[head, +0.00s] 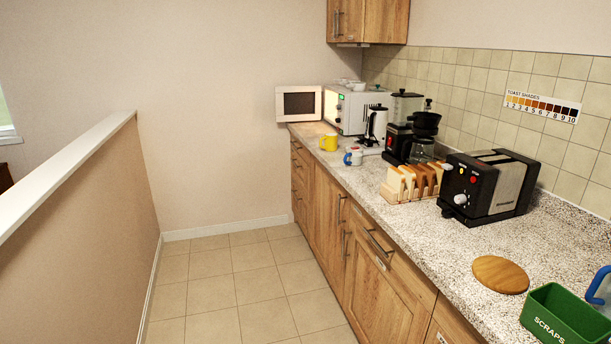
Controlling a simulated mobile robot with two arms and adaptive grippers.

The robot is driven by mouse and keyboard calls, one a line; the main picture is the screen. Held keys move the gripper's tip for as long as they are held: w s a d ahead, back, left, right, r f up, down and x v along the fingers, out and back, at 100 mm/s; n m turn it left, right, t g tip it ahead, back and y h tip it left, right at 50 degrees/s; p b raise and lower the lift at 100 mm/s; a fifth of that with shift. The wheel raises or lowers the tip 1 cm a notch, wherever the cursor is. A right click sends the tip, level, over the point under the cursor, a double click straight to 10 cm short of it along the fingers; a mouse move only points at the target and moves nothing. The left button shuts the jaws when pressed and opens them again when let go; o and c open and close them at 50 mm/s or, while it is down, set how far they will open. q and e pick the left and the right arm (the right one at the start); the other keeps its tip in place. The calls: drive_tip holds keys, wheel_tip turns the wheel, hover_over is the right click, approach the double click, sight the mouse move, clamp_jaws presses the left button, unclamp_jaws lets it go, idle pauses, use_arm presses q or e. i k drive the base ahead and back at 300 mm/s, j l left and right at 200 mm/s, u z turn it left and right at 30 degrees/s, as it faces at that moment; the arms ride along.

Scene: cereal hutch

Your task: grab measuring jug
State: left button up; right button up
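No thing in the head view is clearly marked as the measuring jug. A pale vessel with a blue handle (600,284) stands at the right edge of the counter, behind the green scraps bin, and the picture cuts off most of it. A smaller white and blue vessel (353,156) stands farther back near the counter's front edge, beside the yellow mug. It is too small to tell whether either one has measuring marks. Neither of my grippers shows in the head view.
The speckled counter (440,240) holds a black toaster (487,185), a toast rack (411,183), a round wooden board (500,274), a green scraps bin (565,315), a yellow mug (329,142) and a coffee maker (424,130). The tiled floor (235,285) is clear.

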sight(354, 155)
drive_tip(key=i+j+z, duration=0.55)
drive_tip(key=i, duration=0.2)
drive_tip(key=i+j+z, duration=0.2)
drive_tip(key=z, duration=0.25)
drive_tip(key=i+j+z, duration=0.15)
drive_tip(key=z, duration=0.3)
drive_tip(key=j, duration=0.1)
